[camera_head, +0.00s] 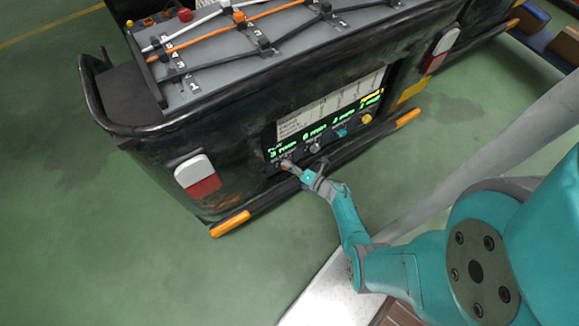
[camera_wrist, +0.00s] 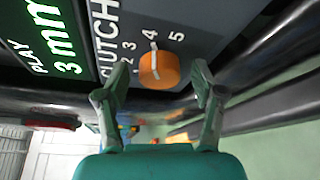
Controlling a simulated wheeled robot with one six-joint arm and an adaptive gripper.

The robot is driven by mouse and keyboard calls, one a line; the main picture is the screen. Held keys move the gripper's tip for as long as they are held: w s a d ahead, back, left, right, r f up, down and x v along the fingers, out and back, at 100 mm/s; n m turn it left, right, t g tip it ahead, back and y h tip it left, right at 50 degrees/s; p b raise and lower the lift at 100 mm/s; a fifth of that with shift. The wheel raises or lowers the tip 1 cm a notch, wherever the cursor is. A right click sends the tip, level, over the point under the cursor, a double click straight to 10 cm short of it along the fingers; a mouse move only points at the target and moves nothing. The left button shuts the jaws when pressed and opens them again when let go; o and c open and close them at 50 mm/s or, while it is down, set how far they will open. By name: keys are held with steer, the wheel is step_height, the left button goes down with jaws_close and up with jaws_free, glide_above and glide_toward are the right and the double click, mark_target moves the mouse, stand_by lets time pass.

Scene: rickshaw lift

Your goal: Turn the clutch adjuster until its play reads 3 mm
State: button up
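The clutch adjuster is an orange knob (camera_wrist: 158,71) with a white pointer line toward the 4 on its printed scale. Beside it in the wrist view, the green play readout (camera_wrist: 66,70) reads 3 mm. The readout (camera_head: 283,150) is also at the left of the panel in the head view. My gripper (camera_wrist: 162,68) is open, with one finger on each side of the knob and a visible gap at both. In the head view my gripper (camera_head: 292,167) is at the panel's lower left and hides most of the knob.
A dark bumper bar with orange ends (camera_head: 230,223) runs below the panel. The green floor at left is clear.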

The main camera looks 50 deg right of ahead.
steer(key=shift+s, duration=0.15)
steer(key=s, duration=0.7)
steer(key=shift+d+r, duration=0.35)
steer(key=shift+r, duration=0.1)
steer(key=s+a+r+m+h, duration=0.1)
steer(key=s+a+r+m, duration=0.25)
steer(key=a, duration=0.25)
steer(key=s+a+r+m+t+h, duration=0.1)
steer(key=s+a+r+m, duration=0.15)
steer(key=a+r, duration=0.25)
steer(key=s+a+r+m+h, duration=0.1)
steer(key=s+a+r+m, duration=0.25)
steer(key=a, duration=0.25)
steer(key=s+a+r+m+g, duration=0.1)
steer(key=s+r+m, duration=0.3)
steer(key=r, duration=0.4)
steer(key=s+a+r+m+g+y, duration=0.1)
steer(key=s+a+r+m, duration=0.1)
steer(key=s+r+m, duration=0.2)
steer(key=s+a+r+m, duration=0.2)
steer(key=s+r+m, duration=0.3)
steer(key=r, duration=0.7)
steer(key=shift+s+a+r+g+y, duration=0.3)
steer(key=shift+s+a+r+g, duration=0.1)
steer(key=shift+s, duration=0.75)
